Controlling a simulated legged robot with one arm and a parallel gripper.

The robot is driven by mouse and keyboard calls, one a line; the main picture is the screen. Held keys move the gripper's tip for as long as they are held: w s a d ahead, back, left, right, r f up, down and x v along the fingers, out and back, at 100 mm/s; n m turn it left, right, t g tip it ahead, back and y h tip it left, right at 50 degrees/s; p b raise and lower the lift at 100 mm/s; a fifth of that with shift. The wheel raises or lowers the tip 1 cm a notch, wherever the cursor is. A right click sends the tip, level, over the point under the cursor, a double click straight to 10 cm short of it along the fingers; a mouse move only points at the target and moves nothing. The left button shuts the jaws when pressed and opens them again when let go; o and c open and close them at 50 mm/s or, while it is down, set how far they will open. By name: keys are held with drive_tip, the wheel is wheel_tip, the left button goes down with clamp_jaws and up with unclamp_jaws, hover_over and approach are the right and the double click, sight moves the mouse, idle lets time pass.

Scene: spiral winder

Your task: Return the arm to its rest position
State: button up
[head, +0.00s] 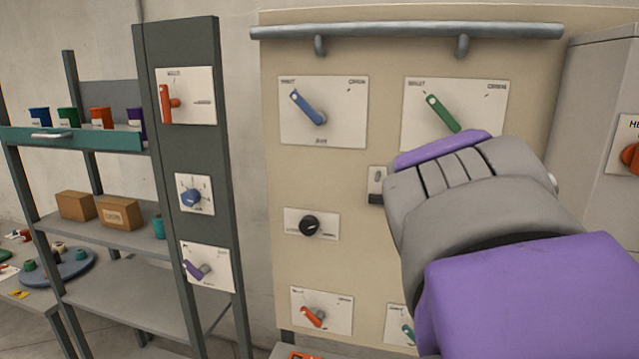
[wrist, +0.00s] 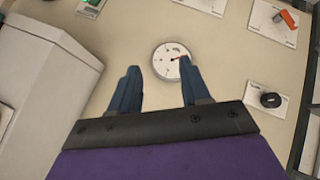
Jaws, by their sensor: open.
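My arm (head: 530,280), purple and grey, reaches in from the lower right of the head view toward the beige panel (head: 375,180). It covers part of the panel's right side, and the fingertips are hidden there. In the wrist view my gripper (wrist: 159,67) is open, with two dark blue fingers apart and nothing held between them. A round white dial (wrist: 165,68) with a small pointer shows on the panel beyond the fingertips, close to the right finger. I cannot tell whether that finger touches it.
The panel carries a blue lever (head: 308,107), a green lever (head: 443,114), a black knob (head: 310,225) and an orange lever (head: 312,317). A grey rail (head: 400,31) runs along its top. A grey cabinet (head: 590,100) stands right; a shelf rack (head: 110,285) stands left.

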drive_tip(key=s+a+f+g+y+b, duration=0.2)
drive_tip(key=s+a+f+g, duration=0.1)
drive_tip(key=s+f, duration=0.6)
drive_tip(key=s+a+f+g+y+b, duration=0.1)
drive_tip(key=s+a+f+g+b, duration=0.1)
drive_tip(key=s+f, duration=0.8)
drive_tip(key=s+a+f+g+y+b, duration=0.2)
drive_tip(key=s+f, duration=0.8)
drive_tip(key=f, duration=0.7)
drive_tip(key=shift+a+m+g+y+b, duration=0.3)
drive_tip(key=shift+a+g+b, duration=0.55)
drive_tip(key=shift+b, duration=0.25)
